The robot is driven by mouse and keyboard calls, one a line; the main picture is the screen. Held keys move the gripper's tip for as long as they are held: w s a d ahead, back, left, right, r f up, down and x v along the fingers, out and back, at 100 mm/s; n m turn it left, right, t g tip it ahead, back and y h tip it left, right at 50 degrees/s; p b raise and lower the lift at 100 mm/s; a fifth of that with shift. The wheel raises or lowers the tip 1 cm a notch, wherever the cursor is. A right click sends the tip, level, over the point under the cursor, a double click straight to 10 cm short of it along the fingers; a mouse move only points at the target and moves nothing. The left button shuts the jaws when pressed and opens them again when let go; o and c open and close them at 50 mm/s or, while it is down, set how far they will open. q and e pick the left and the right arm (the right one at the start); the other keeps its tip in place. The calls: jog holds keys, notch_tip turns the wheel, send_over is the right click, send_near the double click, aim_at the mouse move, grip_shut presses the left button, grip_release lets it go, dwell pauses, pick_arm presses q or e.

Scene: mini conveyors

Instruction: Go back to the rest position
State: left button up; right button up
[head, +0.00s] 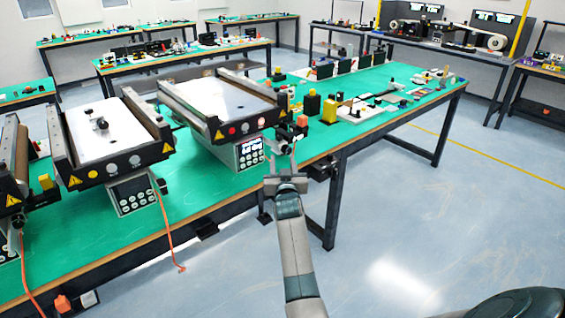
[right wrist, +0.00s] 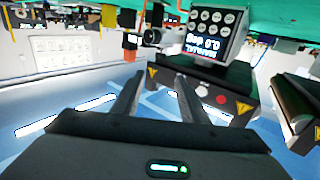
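My right gripper (head: 283,162) is in front of the near edge of the green table, just right of the control panel of the nearer right mini conveyor (head: 222,97). In the right wrist view its two fingers (right wrist: 158,95) stand apart with nothing between them, so it is open and empty. The wrist picture looks turned over, with the conveyor's keypad panel (right wrist: 212,32) beyond the fingers. A second mini conveyor (head: 104,130) to the left carries a small dark part (head: 102,123) on its pale belt. My left gripper is not in view.
The long green table (head: 200,187) runs from lower left to upper right, with small parts and yellow and black blocks (head: 330,110) on it. Orange cables (head: 166,232) hang off its front. Open blue-grey floor (head: 430,220) lies to the right. Other workbenches stand behind.

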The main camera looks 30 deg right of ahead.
dwell(0.4)
jog(key=shift+f, duration=0.1)
